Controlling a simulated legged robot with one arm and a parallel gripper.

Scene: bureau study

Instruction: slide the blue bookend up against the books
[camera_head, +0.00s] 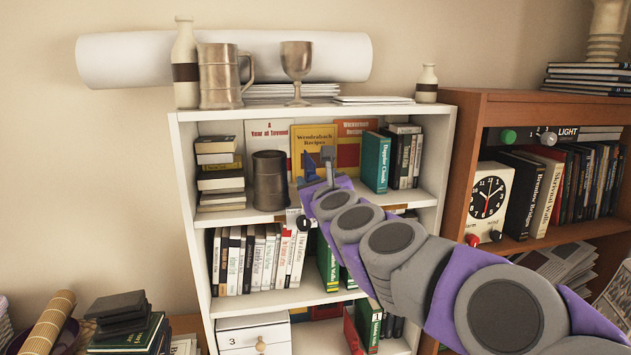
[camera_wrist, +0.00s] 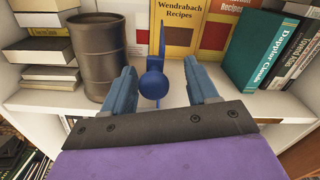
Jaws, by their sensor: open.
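The blue bookend (camera_wrist: 154,84) stands on the white shelf, with an upright plate and a round knob facing me. It also shows in the head view (camera_head: 310,169), partly hidden by my gripper. My gripper (camera_wrist: 159,66) is open, with one finger on each side of the bookend; whether either touches it I cannot tell. In the head view my gripper (camera_head: 322,168) reaches into the upper shelf. The books (camera_wrist: 270,50) stand upright to the right, a green one nearest, also in the head view (camera_head: 375,162). A gap separates them from the bookend.
A dark metal barrel cup (camera_wrist: 101,55) stands close left of my gripper, beside a stack of flat books (camera_wrist: 46,50). A yellow recipe book (camera_wrist: 172,27) leans at the back. The white shelf board (camera_wrist: 228,98) is clear between the bookend and the green book.

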